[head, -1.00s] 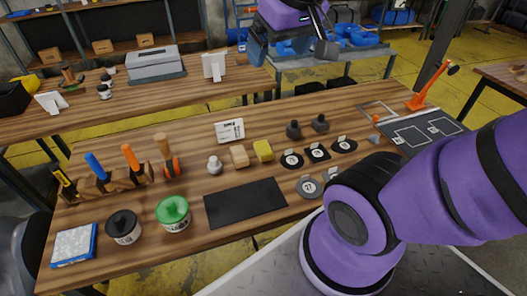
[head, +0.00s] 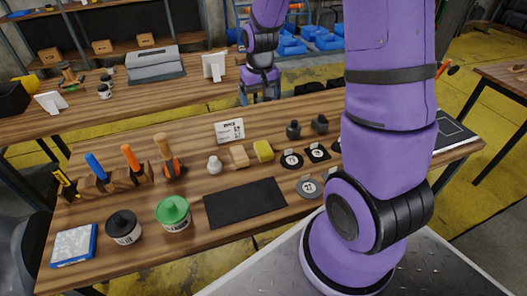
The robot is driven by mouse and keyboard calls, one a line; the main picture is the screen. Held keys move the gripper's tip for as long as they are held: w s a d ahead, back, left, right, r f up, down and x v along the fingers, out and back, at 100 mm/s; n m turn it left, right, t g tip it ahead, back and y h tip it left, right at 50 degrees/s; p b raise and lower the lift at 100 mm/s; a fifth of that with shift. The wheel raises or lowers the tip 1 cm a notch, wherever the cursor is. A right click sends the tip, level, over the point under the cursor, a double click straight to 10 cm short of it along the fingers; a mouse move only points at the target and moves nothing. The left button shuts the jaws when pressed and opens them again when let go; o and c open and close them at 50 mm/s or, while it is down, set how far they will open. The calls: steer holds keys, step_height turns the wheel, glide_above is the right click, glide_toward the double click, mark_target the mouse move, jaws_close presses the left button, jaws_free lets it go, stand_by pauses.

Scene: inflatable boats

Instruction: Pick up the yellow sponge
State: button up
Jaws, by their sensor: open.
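The yellow sponge (head: 263,151) is a small block on the wooden workbench, just right of a tan block (head: 239,156) and behind the black mat. My gripper (head: 262,98) is above the far side of the bench, pointing down, behind and above the sponge in the head view. It is open with nothing between its fingers, and it is apart from the sponge.
A black mat (head: 245,203), a white bulb-like item (head: 214,165), a small white sign (head: 230,131) and round black discs (head: 291,160) surround the sponge. A green-lidded can (head: 173,213) and a tool rack (head: 105,183) stand left.

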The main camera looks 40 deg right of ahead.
steer(key=g, duration=0.1)
glide_above(264, 148)
step_height(264, 148, down, 14)
steer(key=shift+m, duration=0.4)
steer(key=f, duration=0.6)
steer(key=shift+s+d, duration=0.1)
steer(key=shift+s, duration=0.2)
steer(key=shift+w+f, duration=0.2)
steer(key=shift+f, duration=2.65)
steer(key=c, duration=1.1)
steer(key=shift+o, duration=0.2)
steer(key=shift+r, duration=0.2)
